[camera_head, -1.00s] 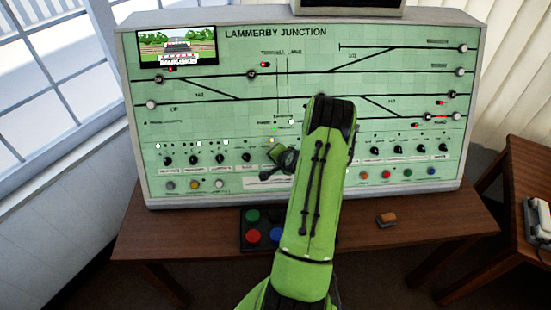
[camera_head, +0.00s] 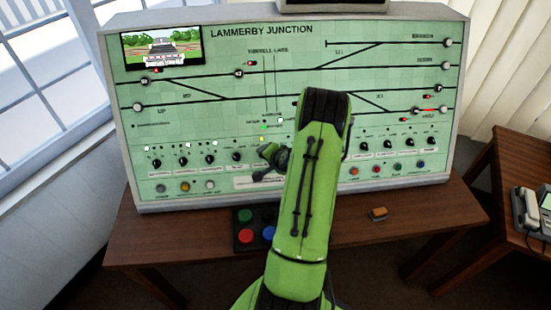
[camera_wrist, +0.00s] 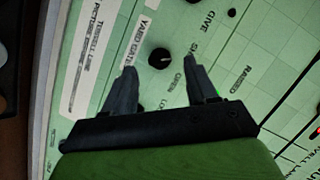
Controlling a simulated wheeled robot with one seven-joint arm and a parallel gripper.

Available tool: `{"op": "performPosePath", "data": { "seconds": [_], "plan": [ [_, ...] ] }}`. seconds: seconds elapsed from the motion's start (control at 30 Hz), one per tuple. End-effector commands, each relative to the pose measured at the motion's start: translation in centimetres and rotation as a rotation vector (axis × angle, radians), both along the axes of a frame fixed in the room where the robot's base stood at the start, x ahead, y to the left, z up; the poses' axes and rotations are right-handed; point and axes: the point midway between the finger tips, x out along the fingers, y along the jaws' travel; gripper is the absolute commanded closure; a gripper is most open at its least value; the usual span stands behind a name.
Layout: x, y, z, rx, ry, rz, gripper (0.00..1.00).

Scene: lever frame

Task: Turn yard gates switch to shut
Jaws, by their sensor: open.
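The yard gates switch, a round black knob (camera_wrist: 160,58) on the pale green panel, shows in the wrist view beside a white label reading "YARD GATES" (camera_wrist: 123,42). A pale mark shows on the knob, but its exact setting is too small to read. My gripper (camera_wrist: 162,70) is open. Its two grey fingers stand either side of the knob in the picture; I cannot tell whether they touch it. In the head view my gripper (camera_head: 272,157) is small and dark in front of the lower panel, and my green arm hides the panel's middle.
The Lammerby Junction panel (camera_head: 200,120) stands on a brown desk (camera_head: 420,215). A button box (camera_head: 243,228) and a small orange block (camera_head: 378,213) lie on the desk. A side table with a phone (camera_head: 528,210) is at right. Other knobs (camera_head: 184,162) line the panel.

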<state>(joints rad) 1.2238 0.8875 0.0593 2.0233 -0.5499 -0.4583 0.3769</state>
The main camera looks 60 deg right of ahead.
Motion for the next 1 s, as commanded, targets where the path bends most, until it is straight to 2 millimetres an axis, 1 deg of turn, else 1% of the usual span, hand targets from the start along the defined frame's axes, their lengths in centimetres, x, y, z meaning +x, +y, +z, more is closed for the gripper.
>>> {"op": "performPosePath", "data": {
  "seconds": [0.03, 0.2, 0.3, 0.43, 0.6, 1.0],
  "plan": [
    [-1.1, 0.3, 0.9, -0.003, 0.000, -0.005, 0.43],
    [-4.5, 2.2, 4.0, -0.003, 0.001, -0.006, 0.43],
    [-6.4, 3.3, 5.6, -0.003, 0.001, -0.006, 0.43],
    [-8.1, 4.2, 7.2, -0.002, 0.001, -0.005, 0.43],
    [-9.0, 4.8, 8.0, -0.001, 0.000, -0.001, 0.43],
    [-9.0, 4.8, 8.0, -0.001, 0.001, 0.000, 0.43]
  ]
}}
